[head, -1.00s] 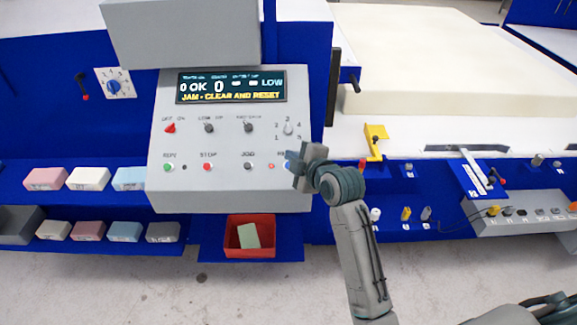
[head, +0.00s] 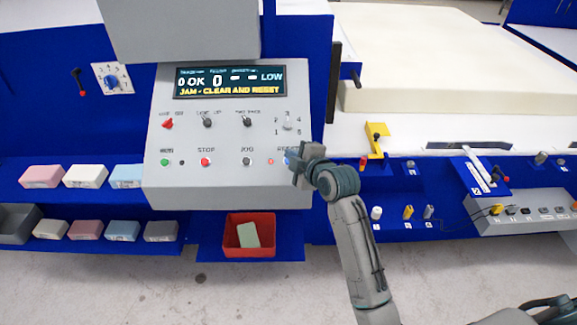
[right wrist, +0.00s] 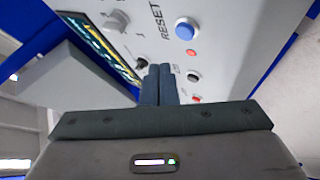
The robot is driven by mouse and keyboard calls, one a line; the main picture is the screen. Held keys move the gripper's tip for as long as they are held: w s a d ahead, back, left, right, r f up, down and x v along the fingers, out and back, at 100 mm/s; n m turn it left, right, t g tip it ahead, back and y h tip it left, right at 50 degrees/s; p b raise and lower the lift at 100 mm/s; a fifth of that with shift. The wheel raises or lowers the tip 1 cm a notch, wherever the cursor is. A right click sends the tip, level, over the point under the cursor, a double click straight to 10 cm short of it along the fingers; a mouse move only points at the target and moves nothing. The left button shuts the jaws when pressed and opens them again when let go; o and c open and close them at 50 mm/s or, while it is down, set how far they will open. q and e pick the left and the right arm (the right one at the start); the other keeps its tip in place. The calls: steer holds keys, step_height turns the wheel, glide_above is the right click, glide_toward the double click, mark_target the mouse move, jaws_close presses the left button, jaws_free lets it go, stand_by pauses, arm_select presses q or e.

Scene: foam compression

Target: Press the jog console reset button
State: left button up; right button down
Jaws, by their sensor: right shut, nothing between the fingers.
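The jog console (head: 225,185) is a grey sloped panel with a lit display (head: 230,82) reading "JAM - CLEAR AND RESET". The blue reset button (right wrist: 185,30) shows clearly in the right wrist view beside the label RESET. In the head view the button is at the panel's lower right, mostly hidden by my right gripper (head: 297,164). My right gripper is shut and empty, with its fingers (right wrist: 159,84) pointing at the panel in the right wrist view. The fingertips are off to the side of the blue button; contact with the panel cannot be told. My left gripper is not in view.
Other buttons and switches sit close by, including a red STOP button (head: 205,161) and a black JOG button (head: 246,161). A red bin (head: 263,219) holds a green block below the console. A yellow bracket (head: 376,140) stands to the right.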

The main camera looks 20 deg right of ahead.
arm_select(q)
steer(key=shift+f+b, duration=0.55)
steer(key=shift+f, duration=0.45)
arm_select(e)
steer(key=shift+w+d+f, duration=0.1)
steer(key=shift+w+f, duration=0.25)
steer(key=shift+f, duration=0.25)
steer(key=shift+w+d+f, duration=0.1)
steer(key=shift+w+f, duration=0.25)
steer(key=shift+f, duration=0.25)
steer(key=shift+f, duration=0.1)
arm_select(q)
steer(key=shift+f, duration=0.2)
arm_select(e)
steer(key=shift+w+f, duration=0.25)
